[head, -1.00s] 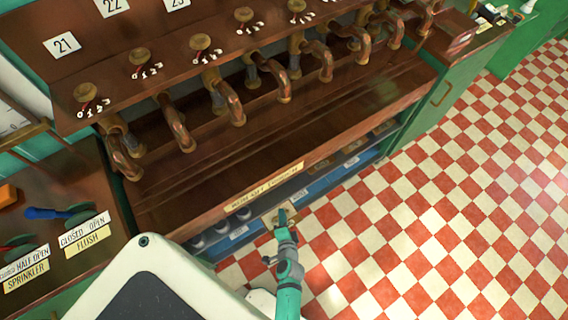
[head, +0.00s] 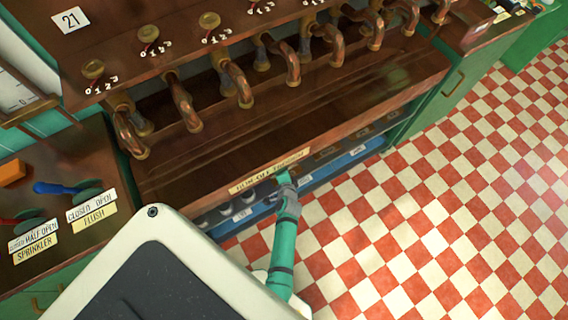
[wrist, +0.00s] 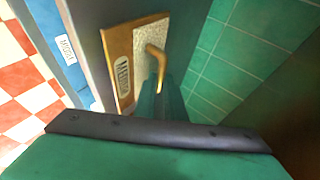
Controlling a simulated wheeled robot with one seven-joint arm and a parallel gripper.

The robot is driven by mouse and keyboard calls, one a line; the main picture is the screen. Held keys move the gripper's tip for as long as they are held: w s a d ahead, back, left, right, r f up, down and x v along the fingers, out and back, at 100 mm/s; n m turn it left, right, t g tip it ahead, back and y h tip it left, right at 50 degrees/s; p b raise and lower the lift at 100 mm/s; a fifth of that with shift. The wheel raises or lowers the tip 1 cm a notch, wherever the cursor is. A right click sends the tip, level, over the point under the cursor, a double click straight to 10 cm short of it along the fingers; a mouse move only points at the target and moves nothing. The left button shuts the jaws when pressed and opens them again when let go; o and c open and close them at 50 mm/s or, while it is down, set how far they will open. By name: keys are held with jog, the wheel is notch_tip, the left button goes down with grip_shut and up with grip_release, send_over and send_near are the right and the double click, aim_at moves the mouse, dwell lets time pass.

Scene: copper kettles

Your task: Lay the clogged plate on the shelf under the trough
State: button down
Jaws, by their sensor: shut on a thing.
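The plate (wrist: 138,45) shows in the wrist view, with a tan frame, a pale speckled face, a white label and a brass handle (wrist: 157,60). My gripper (wrist: 160,92) is shut on this handle. In the head view my gripper (head: 284,180) is at the front of the shelf, just below the trough's front edge, and I cannot make out the plate there. The shelf (head: 330,169) has a blue front edge with white labels and runs under the brown trough (head: 200,163). The blue edge (wrist: 60,40) also shows beside the plate in the wrist view. Any contact between plate and shelf is unclear.
Several grey round things (head: 225,211) stand on the shelf left of my gripper. Several copper spouts (head: 183,102) hang over the trough. A green cabinet (head: 450,85) stands at the right. The checkered floor (head: 420,210) in front is clear.

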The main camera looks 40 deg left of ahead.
jog(key=shift+w+a+r, duration=0.15)
jog(key=shift+w+a, duration=0.45)
jog(key=shift+w, duration=0.1)
jog(key=shift+w+a+f, duration=0.1)
jog(key=shift+f, duration=0.7)
jog(key=c, duration=1.8)
grip_release()
jog(key=shift+f, duration=0.1)
jog(key=shift+c, duration=0.2)
jog(key=v, duration=1.2)
